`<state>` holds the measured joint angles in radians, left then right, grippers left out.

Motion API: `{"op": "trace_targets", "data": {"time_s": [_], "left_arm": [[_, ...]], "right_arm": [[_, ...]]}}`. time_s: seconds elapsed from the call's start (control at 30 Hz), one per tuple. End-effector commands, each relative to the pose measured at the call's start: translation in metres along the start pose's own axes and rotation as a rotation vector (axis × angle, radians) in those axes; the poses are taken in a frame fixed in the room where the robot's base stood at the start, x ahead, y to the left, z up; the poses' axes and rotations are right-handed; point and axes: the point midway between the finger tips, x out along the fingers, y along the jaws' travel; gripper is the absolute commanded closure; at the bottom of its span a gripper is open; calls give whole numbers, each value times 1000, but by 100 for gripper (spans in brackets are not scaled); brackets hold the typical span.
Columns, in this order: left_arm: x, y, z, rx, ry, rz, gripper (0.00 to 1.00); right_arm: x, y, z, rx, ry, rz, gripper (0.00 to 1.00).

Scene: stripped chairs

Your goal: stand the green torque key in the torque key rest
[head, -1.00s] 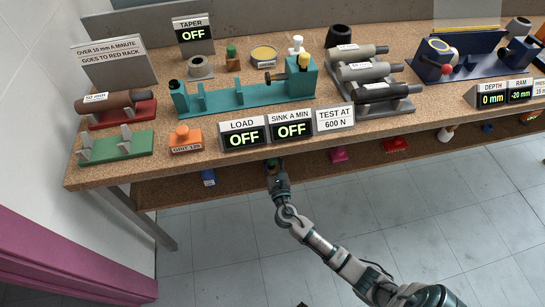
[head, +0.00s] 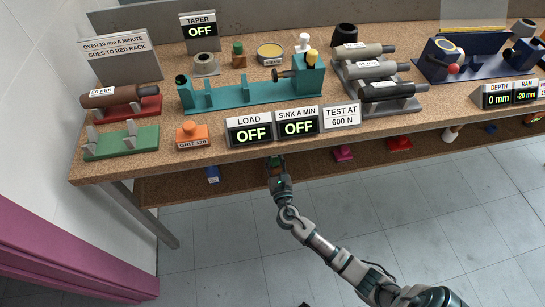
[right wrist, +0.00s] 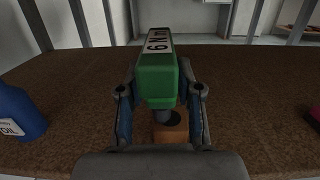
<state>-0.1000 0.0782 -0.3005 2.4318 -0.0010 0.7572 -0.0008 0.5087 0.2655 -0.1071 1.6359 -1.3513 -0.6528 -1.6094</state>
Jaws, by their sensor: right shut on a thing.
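My right gripper (right wrist: 161,105) is shut on the green torque key (right wrist: 158,82), with one finger on each side of it. The key has a white label with black writing on its top face. A dark round shaft shows under its near end, above or in a small orange-brown block (right wrist: 172,133), perhaps the torque key rest. I cannot tell whether shaft and block touch. In the head view the right gripper (head: 278,174) is at the lower shelf, below the bench's front edge, and the key is mostly hidden. My left gripper is not in view.
A blue bottle (right wrist: 18,112) stands left on the brown lower shelf (right wrist: 80,75); a pink-red object (right wrist: 312,118) is at right. The bench top (head: 165,160) overhangs the shelf and carries display signs, a teal fixture (head: 245,95) and racks. The shelf around the block looks clear.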

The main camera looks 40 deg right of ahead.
Motion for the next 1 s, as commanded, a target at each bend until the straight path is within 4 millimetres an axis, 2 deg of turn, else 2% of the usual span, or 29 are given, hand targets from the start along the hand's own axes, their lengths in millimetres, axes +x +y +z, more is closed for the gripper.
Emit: {"op": "trace_targets", "data": {"time_s": [0.43,1.0], "left_arm": [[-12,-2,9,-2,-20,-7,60],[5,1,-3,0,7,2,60]], "right_arm": [[-2,-1,-14,-1,2,-1,100],[1,0,2,3,-2,1,100]]}}
